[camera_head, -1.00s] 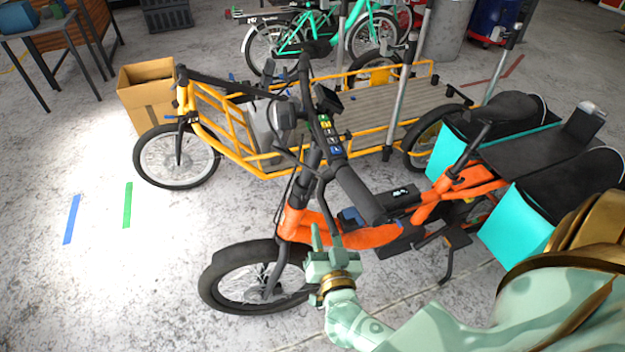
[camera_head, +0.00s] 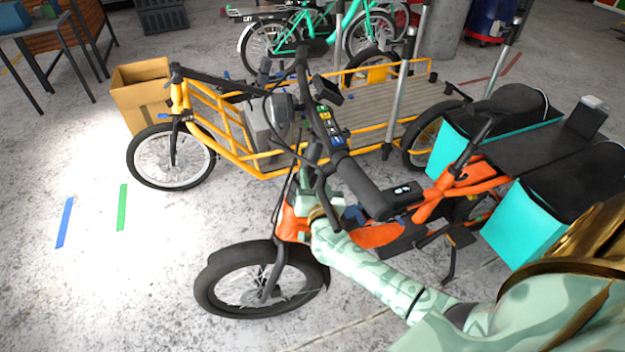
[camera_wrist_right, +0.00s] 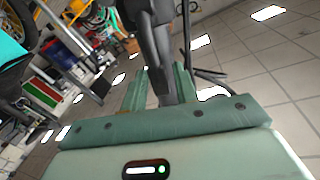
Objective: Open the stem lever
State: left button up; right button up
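The orange cargo bike (camera_head: 380,233) stands in front of me, with its dark handlebar (camera_head: 365,188) across the middle of the view. My right gripper (camera_head: 309,158) is raised at the bike's stem, just left of the handlebar, and partly covers it. In the right wrist view its two green fingers (camera_wrist_right: 162,84) are apart, with a dark upright part (camera_wrist_right: 160,45) of the bike between or just beyond them. I cannot tell whether they touch it. The stem lever cannot be made out clearly. My left gripper is not in view.
A yellow cargo bike (camera_head: 209,117) with a flat wooden bed stands close behind the orange one. A cardboard box (camera_head: 142,99) is at the upper left. Teal bags (camera_head: 528,212) hang at the orange bike's rear.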

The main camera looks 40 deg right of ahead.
grip_shut()
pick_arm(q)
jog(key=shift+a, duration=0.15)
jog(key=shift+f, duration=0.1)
pick_arm(e)
jog(key=shift+s+f, duration=0.1)
